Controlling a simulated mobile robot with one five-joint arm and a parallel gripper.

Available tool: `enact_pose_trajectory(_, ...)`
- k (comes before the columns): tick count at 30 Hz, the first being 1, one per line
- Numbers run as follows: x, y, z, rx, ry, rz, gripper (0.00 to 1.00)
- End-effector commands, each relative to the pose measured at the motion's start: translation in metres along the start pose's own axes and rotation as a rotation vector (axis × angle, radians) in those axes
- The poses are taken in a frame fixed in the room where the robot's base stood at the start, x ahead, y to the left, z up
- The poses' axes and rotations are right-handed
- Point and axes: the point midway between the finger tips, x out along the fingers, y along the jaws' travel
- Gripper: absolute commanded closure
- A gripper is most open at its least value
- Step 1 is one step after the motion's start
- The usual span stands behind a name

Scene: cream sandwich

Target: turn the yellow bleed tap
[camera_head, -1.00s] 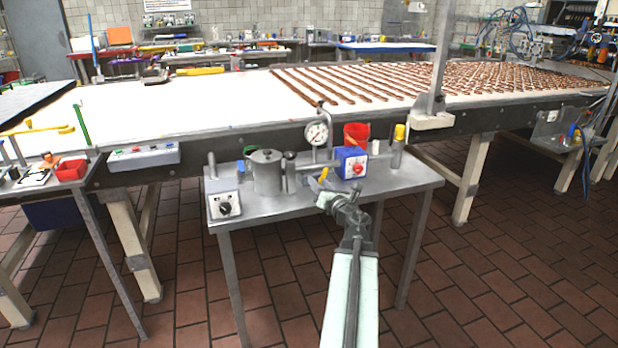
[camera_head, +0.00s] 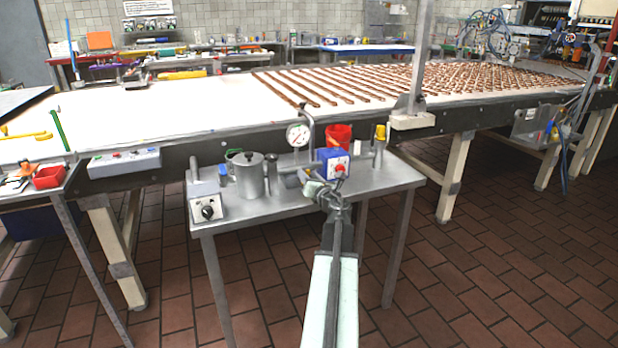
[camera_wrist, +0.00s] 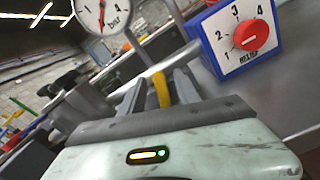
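The yellow bleed tap (camera_wrist: 161,91) is a narrow upright yellow lever at the middle of the wrist view. In the head view only a small yellow bit of the tap (camera_head: 308,172) shows, left of the blue dial box. My gripper (camera_wrist: 158,92) has one dark finger on each side of the tap, apart from each other. I cannot tell whether either finger touches it. In the head view my gripper (camera_head: 311,182) is over the front part of the small steel table, close to the tap. The tap's base is hidden.
The blue box (camera_wrist: 240,35) with a red knob stands close on the right. The pressure gauge (camera_wrist: 103,12) is behind the tap. The conveyor (camera_head: 190,112) runs behind.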

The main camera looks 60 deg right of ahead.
Motion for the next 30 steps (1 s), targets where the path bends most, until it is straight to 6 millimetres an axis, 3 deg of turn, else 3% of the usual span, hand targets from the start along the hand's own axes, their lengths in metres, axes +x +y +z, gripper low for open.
enact_pose_trajectory(5,-0.0003,0.0001,0.0,0.0,0.0,0.0,0.62)
enact_pose_trajectory(9,-0.0005,-0.0001,0.0,0.0,0.0,-0.001,0.98)
enact_pose_trajectory(10,-0.0006,-0.0001,0.0,0.0,0.0,0.0,1.0)
enact_pose_trajectory(21,-0.0007,-0.0055,-0.0006,0.137,0.0,0.001,1.0)
enact_pose_trajectory(28,-0.001,-0.0054,-0.0004,0.138,0.0,0.001,1.0)
enact_pose_trajectory(29,-0.001,-0.0054,-0.0004,0.138,0.0,0.001,0.75)
enact_pose_trajectory(30,-0.0011,-0.0056,-0.0004,0.138,0.0,0.001,0.64)
